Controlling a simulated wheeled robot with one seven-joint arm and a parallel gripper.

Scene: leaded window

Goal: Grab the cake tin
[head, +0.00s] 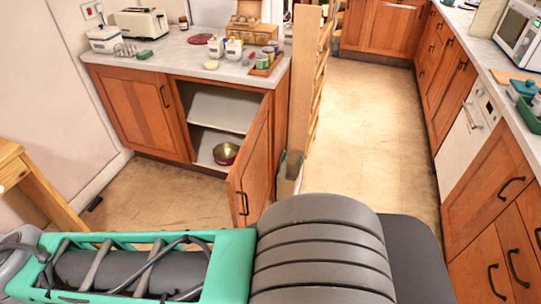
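A round metal tin or bowl (225,154), dark red outside with a shiny gold-coloured inside, stands at the bottom of the open cupboard (223,113); it looks most like the cake tin, though I cannot be sure. It sits near the front, just left of the open wooden door (252,163). The door stands swung out toward me on the right side of the opening. My gripper is not in view; only parts of my own body show along the bottom, well apart from the tin.
The counter (175,58) above holds a toaster (140,23), jars and a tray (265,66). A wooden ladder-like frame (303,80) stands right of the door. A wooden table or stool (12,165) is at left. Floor (150,190) before the cupboard is clear.

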